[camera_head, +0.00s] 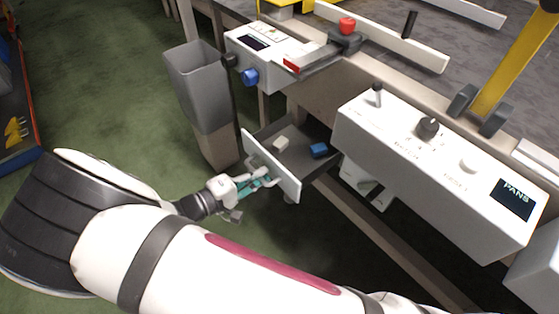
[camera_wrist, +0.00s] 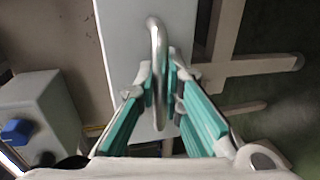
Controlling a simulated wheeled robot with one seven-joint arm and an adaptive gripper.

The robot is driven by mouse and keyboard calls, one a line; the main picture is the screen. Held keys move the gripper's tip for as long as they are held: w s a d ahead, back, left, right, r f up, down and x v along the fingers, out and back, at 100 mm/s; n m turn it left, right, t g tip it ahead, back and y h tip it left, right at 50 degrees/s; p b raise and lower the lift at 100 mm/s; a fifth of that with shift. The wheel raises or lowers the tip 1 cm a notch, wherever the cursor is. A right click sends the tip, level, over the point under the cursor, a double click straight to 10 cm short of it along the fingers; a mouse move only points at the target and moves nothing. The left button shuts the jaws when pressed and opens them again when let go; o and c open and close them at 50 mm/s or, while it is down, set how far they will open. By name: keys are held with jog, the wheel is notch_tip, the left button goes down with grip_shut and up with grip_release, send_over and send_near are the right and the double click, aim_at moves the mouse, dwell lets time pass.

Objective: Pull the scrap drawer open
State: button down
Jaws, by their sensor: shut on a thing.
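The scrap drawer (camera_head: 298,153) stands out from under the bench, with its white front panel (camera_head: 287,182) facing my arm. A pale block (camera_head: 281,143) and a blue block (camera_head: 319,150) lie inside it. My gripper (camera_head: 262,180) is at the drawer front. In the wrist view, the curved metal handle (camera_wrist: 157,50) runs between the teal fingers of my gripper (camera_wrist: 160,88), which are shut on it. The white front panel (camera_wrist: 120,50) shows behind the handle.
A grey bin (camera_head: 205,95) stands left of the drawer. A white control box (camera_head: 435,165) with a lever, knob and "PANS" screen is to the right. A smaller box with a blue knob (camera_head: 250,77) sits above the drawer.

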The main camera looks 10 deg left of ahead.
jog(key=f+v, duration=0.1)
jog(key=v, duration=0.7)
jog(key=shift+s+f+b, duration=0.2)
jog(key=shift+f+b, duration=0.2)
jog(key=shift+b, duration=0.05)
jog(key=c, duration=1.7)
grip_release()
jog(key=shift+r, duration=0.15)
